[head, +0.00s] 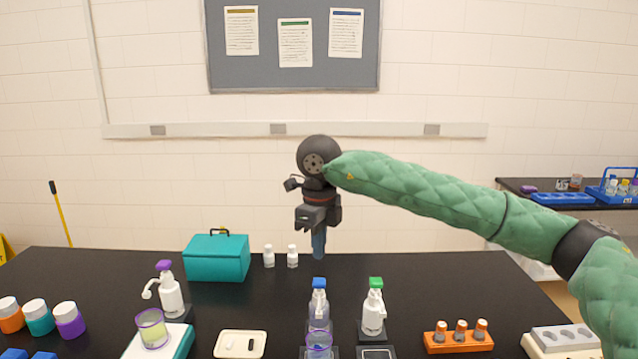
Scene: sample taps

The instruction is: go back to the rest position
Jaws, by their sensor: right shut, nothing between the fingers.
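My right arm comes in from the right in its green quilted sleeve. My right gripper (318,246) points down above the black bench (110,285), near the middle of the head view. Its fingers are together and hold nothing. It is above and behind the blue-topped dispenser bottle (319,301), apart from it. My left gripper and left arm are not in view.
A purple-topped dispenser (171,298), green-topped dispenser (374,311), teal box (217,258) and two small white bottles (269,257) stand on the bench. An orange rack (458,343) is front right. Lidded jars (38,320) are at left.

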